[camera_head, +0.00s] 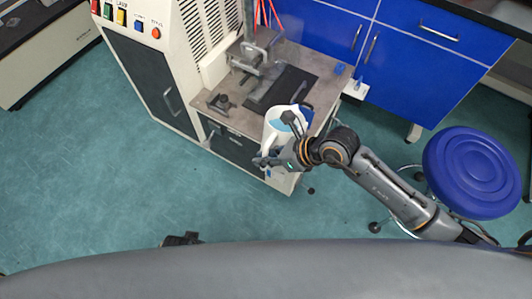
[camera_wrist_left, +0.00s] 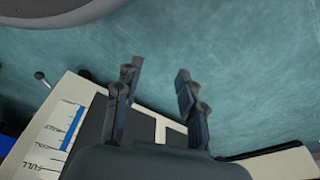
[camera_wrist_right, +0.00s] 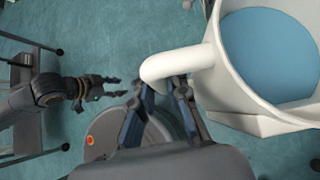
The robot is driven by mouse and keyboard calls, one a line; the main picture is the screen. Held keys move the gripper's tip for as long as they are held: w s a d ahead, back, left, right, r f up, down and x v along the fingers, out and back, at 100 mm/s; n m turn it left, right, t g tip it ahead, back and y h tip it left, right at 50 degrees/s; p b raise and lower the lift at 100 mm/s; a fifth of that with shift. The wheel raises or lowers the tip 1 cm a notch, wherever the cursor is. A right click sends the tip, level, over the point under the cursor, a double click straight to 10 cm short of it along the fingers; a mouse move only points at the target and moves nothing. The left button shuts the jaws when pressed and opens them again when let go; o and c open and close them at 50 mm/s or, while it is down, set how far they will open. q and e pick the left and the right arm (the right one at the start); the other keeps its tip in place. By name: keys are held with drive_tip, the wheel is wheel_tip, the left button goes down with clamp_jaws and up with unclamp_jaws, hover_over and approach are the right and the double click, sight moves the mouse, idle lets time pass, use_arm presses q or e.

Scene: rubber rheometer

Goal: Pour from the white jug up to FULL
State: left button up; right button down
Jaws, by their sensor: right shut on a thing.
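The white jug (camera_head: 272,128), with blue inside its wide mouth, is in front of the machine's front right corner in the head view. My right gripper (camera_head: 266,160) is shut on its handle; the right wrist view shows the jug (camera_wrist_right: 262,110) and the handle (camera_wrist_right: 178,67) between the fingers. I cannot tell its exact tilt. A white panel (camera_wrist_left: 60,120) with a blue bar, tick marks and the word FULL shows in the left wrist view.
The machine (camera_head: 150,60) has a worktop (camera_head: 225,112) with a clamp-like fixture and a dark plate. A blue stool (camera_head: 472,168) stands at the right, near my right arm. Blue cabinets (camera_head: 420,70) line the back. The floor at the left is clear.

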drive_tip(key=shift+a+f+m+g+y+b, duration=0.2)
drive_tip(key=shift+m+g+y+b, duration=0.1)
drive_tip(key=shift+g+y+b, duration=0.15)
drive_tip(key=shift+s+f+g+y, duration=0.1)
drive_tip(key=shift+f+g+y, duration=0.1)
drive_tip(key=shift+g+y, duration=0.05)
use_arm(q)
wheel_tip(320, 180, up, 6)
drive_tip(key=w, duration=0.2)
drive_tip(key=shift+w+f+b, duration=0.15)
drive_tip(key=shift+b, duration=0.15)
use_arm(e)
drive_tip(key=shift+m, duration=0.3)
use_arm(q)
drive_tip(key=shift+d, duration=0.1)
use_arm(e)
drive_tip(key=shift+f, duration=0.1)
drive_tip(key=shift+g, duration=0.3)
use_arm(q)
drive_tip(key=shift+w+r, duration=0.25)
drive_tip(key=shift+r, duration=0.5)
use_arm(e)
drive_tip(key=shift+y, duration=0.3)
use_arm(q)
drive_tip(key=shift+r+b, duration=0.4)
use_arm(e)
drive_tip(key=shift+m, duration=0.3)
use_arm(q)
drive_tip(key=shift+s, duration=0.15)
